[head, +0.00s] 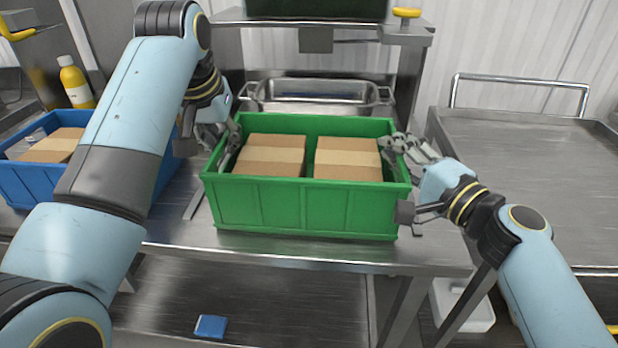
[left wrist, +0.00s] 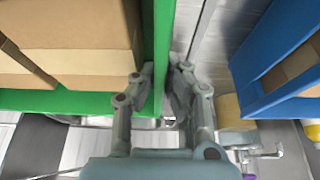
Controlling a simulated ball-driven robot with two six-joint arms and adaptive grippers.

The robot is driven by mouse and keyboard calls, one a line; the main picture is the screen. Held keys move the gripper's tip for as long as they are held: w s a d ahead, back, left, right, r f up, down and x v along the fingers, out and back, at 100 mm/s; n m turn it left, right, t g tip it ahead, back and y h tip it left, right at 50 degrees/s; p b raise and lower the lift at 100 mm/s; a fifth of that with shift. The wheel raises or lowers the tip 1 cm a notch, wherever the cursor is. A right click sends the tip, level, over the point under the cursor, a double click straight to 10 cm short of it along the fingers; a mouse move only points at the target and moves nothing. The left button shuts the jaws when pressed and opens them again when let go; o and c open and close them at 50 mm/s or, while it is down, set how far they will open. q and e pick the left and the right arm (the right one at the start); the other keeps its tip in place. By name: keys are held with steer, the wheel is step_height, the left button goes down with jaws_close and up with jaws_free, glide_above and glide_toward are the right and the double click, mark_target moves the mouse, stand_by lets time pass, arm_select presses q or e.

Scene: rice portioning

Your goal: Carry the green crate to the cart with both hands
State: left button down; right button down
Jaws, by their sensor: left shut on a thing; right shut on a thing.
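The green crate (head: 305,207) holds two brown cardboard boxes side by side, the left box (head: 270,155) and the right box (head: 347,158). It sits level at the steel table's front edge or just above it; I cannot tell which. My left gripper (head: 231,140) is shut on the crate's left wall. In the left wrist view its fingers (left wrist: 160,88) straddle the green wall (left wrist: 158,50), with a box (left wrist: 70,45) inside. My right gripper (head: 397,150) is shut on the crate's right wall. The steel cart (head: 530,180) stands to the right, its top bare.
A blue crate (head: 25,185) with a brown box stands left of the green crate, partly behind my left arm. A steel pan (head: 318,92) is behind. A yellow bottle (head: 75,85) stands back left. A gap separates table and cart. A blue item (head: 211,326) lies on the lower shelf.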

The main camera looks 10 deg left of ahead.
arm_select(q)
steer(key=shift+r, duration=0.15)
